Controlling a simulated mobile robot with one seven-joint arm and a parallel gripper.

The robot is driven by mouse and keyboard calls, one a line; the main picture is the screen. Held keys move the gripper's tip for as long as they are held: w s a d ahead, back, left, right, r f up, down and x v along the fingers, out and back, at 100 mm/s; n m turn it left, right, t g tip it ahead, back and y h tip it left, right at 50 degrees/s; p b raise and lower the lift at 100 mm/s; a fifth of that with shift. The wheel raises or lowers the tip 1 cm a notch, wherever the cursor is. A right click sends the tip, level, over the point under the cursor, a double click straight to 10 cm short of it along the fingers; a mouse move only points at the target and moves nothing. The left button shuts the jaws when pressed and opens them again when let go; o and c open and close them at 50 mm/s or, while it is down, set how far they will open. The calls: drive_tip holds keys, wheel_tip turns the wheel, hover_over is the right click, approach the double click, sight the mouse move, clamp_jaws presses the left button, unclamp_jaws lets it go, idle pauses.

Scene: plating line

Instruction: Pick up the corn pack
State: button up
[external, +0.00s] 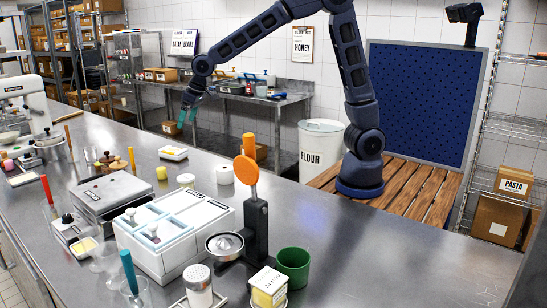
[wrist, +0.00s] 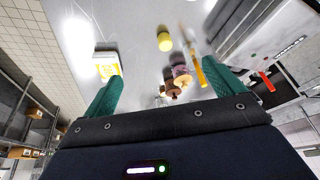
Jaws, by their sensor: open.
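My gripper (external: 187,117) hangs at the far side of the steel counter with its teal fingers apart. In the wrist view my gripper (wrist: 160,88) is open, with nothing held between the fingers. I cannot read any label as corn. A small pack with a yellow face and a white label (external: 268,288) stands at the near edge of the counter, far from my gripper. A white dish with yellow content (external: 173,153) lies nearer to my gripper; a similar yellow and white thing shows beyond the left finger in the wrist view (wrist: 107,68).
A white two-lid container (external: 175,228), an orange-topped black press (external: 256,210) and a green cup (external: 293,266) crowd the near counter. A yellow cylinder (wrist: 165,41) and an orange stick (wrist: 201,72) lie ahead. The counter's right part (external: 400,255) is clear.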

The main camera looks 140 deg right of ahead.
drive_tip(key=s+d+f+m+g, duration=0.1)
drive_tip(key=s+d+f, duration=0.15)
drive_tip(key=d, duration=0.35)
drive_tip(key=s+d+f+m, duration=0.1)
drive_tip(key=s+d+f, duration=0.1)
drive_tip(key=d+f, duration=0.3)
drive_tip(key=m, duration=0.1)
approach(173, 149)
drive_tip(key=shift+g+h, duration=0.3)
drive_tip(key=shift+h, duration=0.1)
drive_tip(key=f, duration=0.3)
drive_tip(key=w+f, duration=0.1)
drive_tip(key=shift+d+f, duration=0.3)
drive_tip(key=shift+f, duration=0.1)
drive_tip(key=shift+w+x, duration=0.2)
drive_tip(key=shift+x, duration=2.4)
drive_tip(key=c, duration=1.3)
drive_tip(key=shift+o, duration=0.2)
drive_tip(key=shift+r, duration=0.2)
